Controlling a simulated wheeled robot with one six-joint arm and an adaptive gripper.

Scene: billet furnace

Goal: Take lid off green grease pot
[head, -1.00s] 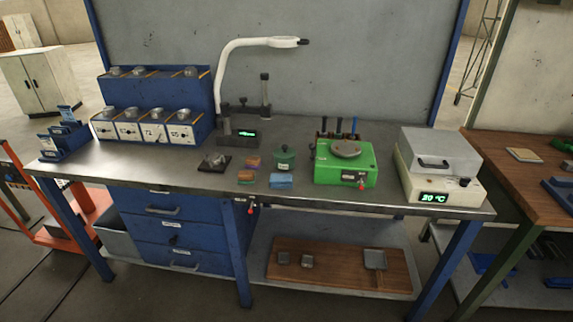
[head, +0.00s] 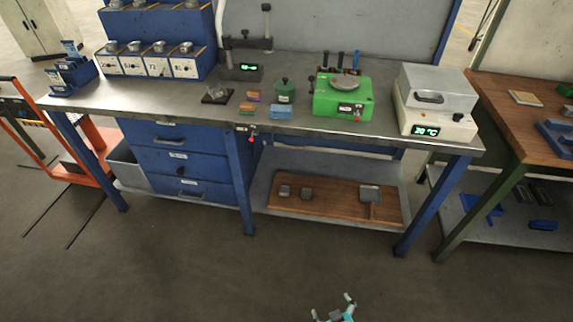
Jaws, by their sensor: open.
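The green grease pot (head: 285,94) stands upright on the grey metal workbench, left of the bright green machine. Its dark green lid (head: 285,83) with a small knob is on top of it. My gripper (head: 332,306) shows at the bottom edge of the head view, with its fingers spread and nothing visible between them. It is low in the picture, in front of the bench and well apart from the pot.
Small coloured blocks (head: 281,112) lie just in front of the pot. A dark stand (head: 217,96) is to its left and the green machine (head: 341,101) to its right. A white heater box (head: 436,103) stands further right. The floor (head: 200,280) before the bench is clear.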

